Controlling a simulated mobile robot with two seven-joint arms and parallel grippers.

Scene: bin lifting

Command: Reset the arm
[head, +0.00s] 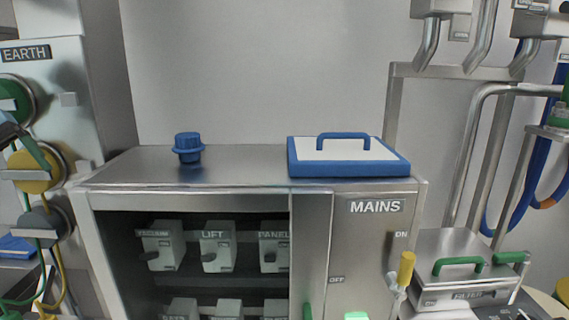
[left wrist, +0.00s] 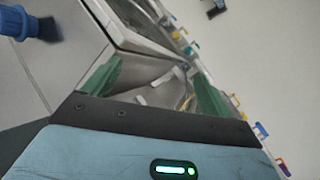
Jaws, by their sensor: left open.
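My left gripper (left wrist: 153,85) shows in the left wrist view with its two green fingers spread apart and nothing between them. In the head view, a teal and dark part with a green finger at the left edge, in front of the EARTH panel (head: 60,75), looks like this gripper, partly cut off. A blue knob-shaped piece (head: 188,147) stands on the metal cabinet top (head: 235,168); a blue piece (left wrist: 22,22) like it shows at the upper left of the left wrist view. My right gripper is not seen.
A blue-rimmed white lid with a handle (head: 347,157) lies on the cabinet top at right. Below are an open shelf with labelled switches (head: 218,247) and the MAINS panel (head: 370,240). A FILTER box (head: 465,270) with green handles and pipes stand at right. Cables hang at left.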

